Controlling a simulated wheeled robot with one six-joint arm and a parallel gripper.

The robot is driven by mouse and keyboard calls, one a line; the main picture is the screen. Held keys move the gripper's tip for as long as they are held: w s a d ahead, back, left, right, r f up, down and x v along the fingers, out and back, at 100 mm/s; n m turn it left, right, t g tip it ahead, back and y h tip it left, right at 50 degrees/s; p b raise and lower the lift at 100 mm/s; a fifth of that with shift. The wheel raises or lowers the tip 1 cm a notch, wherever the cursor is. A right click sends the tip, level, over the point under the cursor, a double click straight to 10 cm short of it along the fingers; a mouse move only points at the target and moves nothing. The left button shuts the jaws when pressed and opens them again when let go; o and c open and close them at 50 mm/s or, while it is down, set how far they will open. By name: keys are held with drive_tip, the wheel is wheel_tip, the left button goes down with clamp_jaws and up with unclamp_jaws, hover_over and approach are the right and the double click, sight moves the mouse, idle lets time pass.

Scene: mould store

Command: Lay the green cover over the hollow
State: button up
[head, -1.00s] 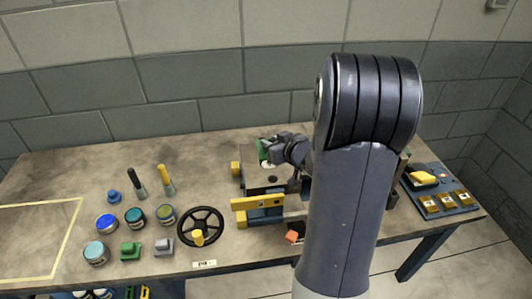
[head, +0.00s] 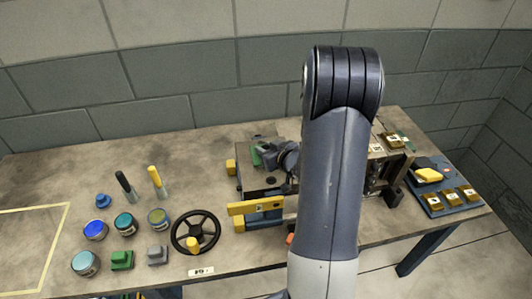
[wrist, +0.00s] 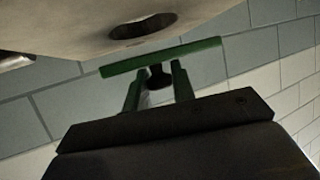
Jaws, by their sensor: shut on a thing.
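The green cover (wrist: 160,62) is a thin flat plate seen nearly edge-on in the wrist view. My gripper (wrist: 158,80) is shut on it, with a dark knob between the fingers. A dark oval hollow (wrist: 142,25) shows in a pale surface beyond the plate; the two look apart. In the head view, the cover (head: 257,157) and my gripper (head: 272,154) are over the back of the grey block (head: 256,186). A dark round spot (head: 271,181) shows on the block's top; I cannot tell if it is the same hollow. My arm hides the block's right part.
A yellow bar (head: 255,207) crosses the block's front. A black handwheel (head: 196,232) and several pots, including a blue one (head: 95,230), stand to the left. A blue tray (head: 450,196) with yellow pieces is at the right. The table's back left is clear.

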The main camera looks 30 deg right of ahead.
drive_tip(key=shift+f, duration=0.7)
drive_tip(key=shift+s+f+b, duration=0.1)
drive_tip(key=shift+f+b, duration=0.45)
drive_tip(key=shift+b, duration=0.05)
drive_tip(key=shift+f, duration=0.1)
